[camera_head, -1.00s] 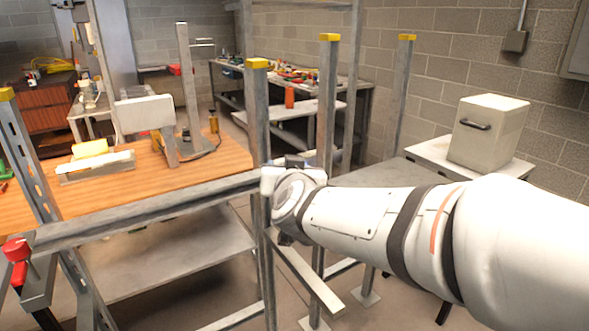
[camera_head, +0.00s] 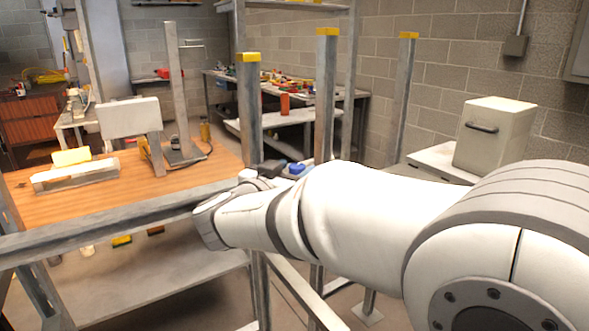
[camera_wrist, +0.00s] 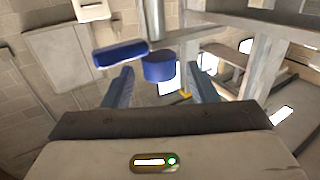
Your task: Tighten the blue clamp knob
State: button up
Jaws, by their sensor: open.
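The blue clamp knob (camera_wrist: 158,68) is a short blue cylinder in the wrist view, below the end of a grey metal post. A longer blue bar (camera_wrist: 120,54) lies left of it. My gripper (camera_wrist: 160,78) is open, with one finger on each side of the knob in the picture. I cannot tell whether the fingers reach around it or touch it. In the head view, small blue parts (camera_head: 296,169) show behind my arm beside the metal posts. My gripper is mostly hidden there.
Upright metal posts with yellow caps (camera_head: 327,31) and a horizontal rail (camera_head: 120,222) stand close to my arm. A wooden bench (camera_head: 75,205) is at left. A beige box (camera_head: 494,132) sits on a table at right.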

jog(key=shift+x, duration=1.05)
jog(key=c, duration=0.9)
